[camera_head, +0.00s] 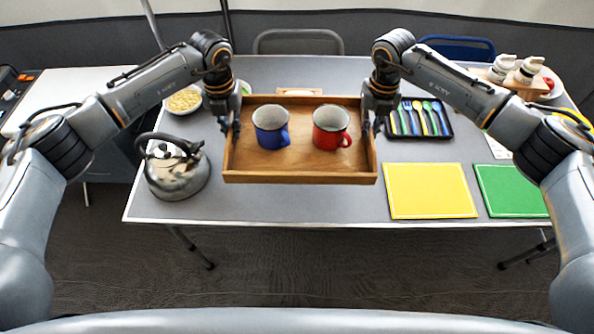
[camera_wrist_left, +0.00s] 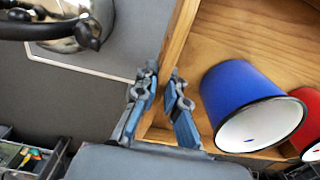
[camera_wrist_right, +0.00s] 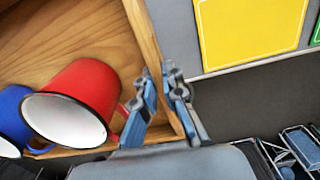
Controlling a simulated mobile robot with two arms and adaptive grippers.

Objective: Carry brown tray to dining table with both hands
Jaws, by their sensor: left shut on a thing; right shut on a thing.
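The brown wooden tray (camera_head: 300,176) is over the grey dining table (camera_head: 300,210) in the head view, with a blue mug (camera_head: 270,126) and a red mug (camera_head: 332,127) upright inside. My left gripper (camera_head: 232,125) is shut on the tray's left wall; the left wrist view shows its fingers (camera_wrist_left: 163,88) on both sides of that wall. My right gripper (camera_head: 371,122) is shut on the right wall, with its fingers (camera_wrist_right: 163,85) around it in the right wrist view. I cannot tell whether the tray's underside touches the table.
A metal kettle (camera_head: 176,170) stands left of the tray. A black cutlery tray (camera_head: 420,120) is close on the right, with yellow (camera_head: 430,190) and green mats (camera_head: 512,190) nearer the front. A bowl of food (camera_head: 184,99) is at the back left. Chairs stand behind the table.

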